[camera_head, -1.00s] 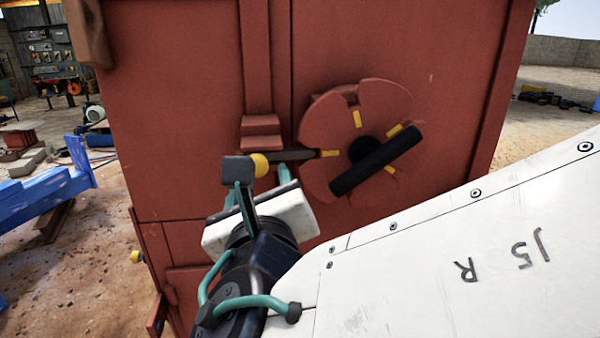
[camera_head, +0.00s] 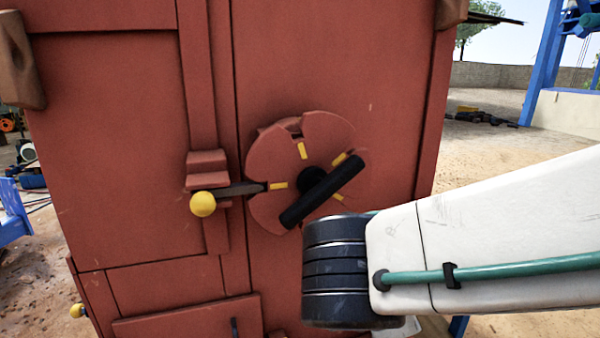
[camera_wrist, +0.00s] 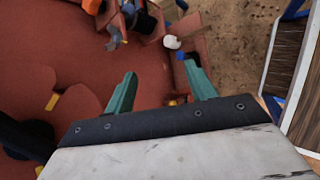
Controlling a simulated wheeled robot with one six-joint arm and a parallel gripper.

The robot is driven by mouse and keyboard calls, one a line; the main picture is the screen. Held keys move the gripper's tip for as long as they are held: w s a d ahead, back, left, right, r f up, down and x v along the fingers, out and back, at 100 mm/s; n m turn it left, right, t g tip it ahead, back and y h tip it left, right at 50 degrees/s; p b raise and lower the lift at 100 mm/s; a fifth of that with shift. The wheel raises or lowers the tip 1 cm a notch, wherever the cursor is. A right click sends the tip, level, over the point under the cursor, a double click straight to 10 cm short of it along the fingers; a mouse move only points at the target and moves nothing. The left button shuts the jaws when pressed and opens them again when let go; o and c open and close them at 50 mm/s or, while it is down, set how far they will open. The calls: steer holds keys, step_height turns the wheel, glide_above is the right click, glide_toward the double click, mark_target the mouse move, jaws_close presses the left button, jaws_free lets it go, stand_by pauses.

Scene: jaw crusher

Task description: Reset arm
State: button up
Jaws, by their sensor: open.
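My gripper (camera_wrist: 160,90) shows in the wrist view with its two green fingers spread apart and nothing between them. In the head view my white arm comes in from the right, and its dark wrist joint is in front of the red cabinet (camera_head: 120,120), low and right of the disc. The fingers are hidden there. The round red disc (camera_head: 262,165) has yellow marks and a black bar handle (camera_head: 325,190) set at a slant. A lever with a yellow knob (camera_head: 203,204) sticks out left of the disc, its dark shaft reaching a yellow mark. My gripper is apart from both.
The red cabinet fills the middle of the head view. Another yellow knob (camera_head: 78,310) is at its lower left. A blue frame (camera_head: 547,65) stands at the far right on sandy ground. The wrist view shows a wooden-looking panel (camera_wrist: 290,70) at right.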

steer(key=s+d+m+g+y, duration=0.5)
steer(key=s+d+m, duration=0.4)
steer(key=d+m, duration=0.5)
steer(key=shift+s+m+g, duration=0.2)
steer(key=shift+m+g, duration=0.3)
steer(key=shift+m, duration=2.4)
